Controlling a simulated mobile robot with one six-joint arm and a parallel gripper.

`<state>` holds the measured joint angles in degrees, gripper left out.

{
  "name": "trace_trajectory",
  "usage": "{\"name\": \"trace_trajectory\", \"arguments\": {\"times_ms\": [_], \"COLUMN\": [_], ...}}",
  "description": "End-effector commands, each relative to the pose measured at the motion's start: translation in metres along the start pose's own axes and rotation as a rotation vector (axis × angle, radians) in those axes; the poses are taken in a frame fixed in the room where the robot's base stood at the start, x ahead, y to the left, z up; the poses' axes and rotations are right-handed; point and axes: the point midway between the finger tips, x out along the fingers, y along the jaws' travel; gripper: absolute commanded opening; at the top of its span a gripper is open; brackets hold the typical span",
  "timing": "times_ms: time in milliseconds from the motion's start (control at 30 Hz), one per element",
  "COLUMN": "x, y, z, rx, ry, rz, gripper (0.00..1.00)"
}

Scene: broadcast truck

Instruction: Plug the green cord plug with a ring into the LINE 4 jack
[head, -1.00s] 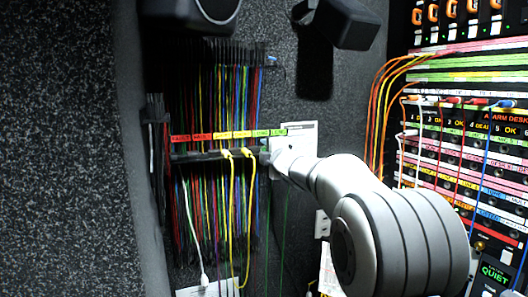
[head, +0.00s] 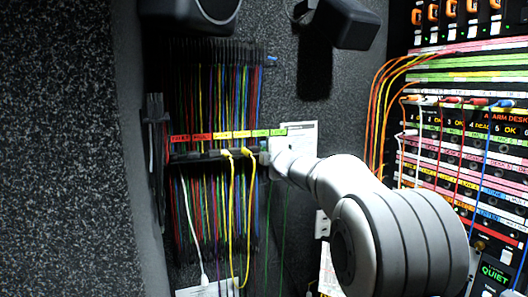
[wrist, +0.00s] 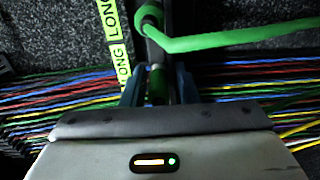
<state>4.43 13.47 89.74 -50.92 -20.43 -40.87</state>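My gripper (wrist: 158,84) is at the cord rack's bar, pointing along it. Its two fingers are open, one on each side of a dark green plug (wrist: 158,88), with slim gaps showing beside it. A second, brighter green plug with a thick cord (wrist: 205,42) sits farther along the bar, its cord running right. I cannot make out a ring on either plug. In the head view my gripper (head: 264,153) is at the bar's right end, under green labels, with green cords (head: 268,215) hanging below. The LINE 4 jack's label is not legible in the jack panel at right.
Two yellow plugs (head: 226,153) hang on the bar just left of my gripper. Thin coloured cords (head: 210,210) fill the rack. The jack panel (head: 460,160) at right holds several patched cords. A dark box (head: 347,24) juts out above.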

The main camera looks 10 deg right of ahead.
Motion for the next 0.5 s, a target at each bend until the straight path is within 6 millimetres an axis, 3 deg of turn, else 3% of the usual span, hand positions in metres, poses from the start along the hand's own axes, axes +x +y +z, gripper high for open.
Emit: {"name": "trace_trajectory", "arguments": {"times_ms": [500], "x": [-0.0003], "y": [0.0021], "z": [-0.0003], "rx": [-0.001], "ry": [0.001], "rz": [0.003], "gripper": [0.67]}}
